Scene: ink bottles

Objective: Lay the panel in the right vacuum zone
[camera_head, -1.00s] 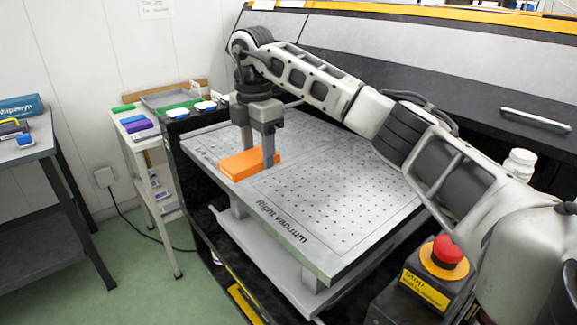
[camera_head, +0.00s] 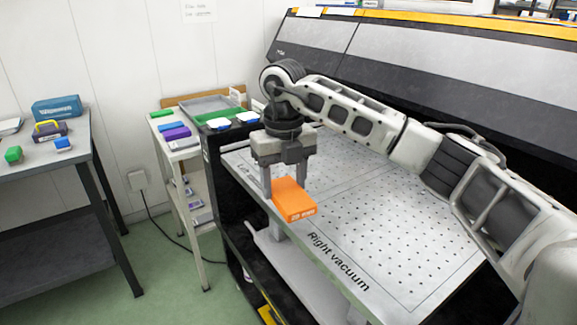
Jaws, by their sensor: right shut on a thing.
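The orange panel (camera_head: 294,203) is a thick, flat block with small pale lettering on its near side. My right gripper (camera_head: 284,178) is shut on it from above, with a finger on either side. It is at the front edge of the perforated bed, to the left of the right vacuum zone (camera_head: 395,235). I cannot tell whether it touches the bed or hangs just above it. The right zone is outlined, bare and marked "Right vacuum" along its front. The gripper and panel hide part of the bed's left side. My left gripper is not in view.
A narrow side stand (camera_head: 160,120) with a grey tray (camera_head: 208,104) and coloured blocks stands left of the bed. A grey table (camera_head: 50,165) with small items is at far left. The machine's dark cover (camera_head: 400,85) rises behind the bed.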

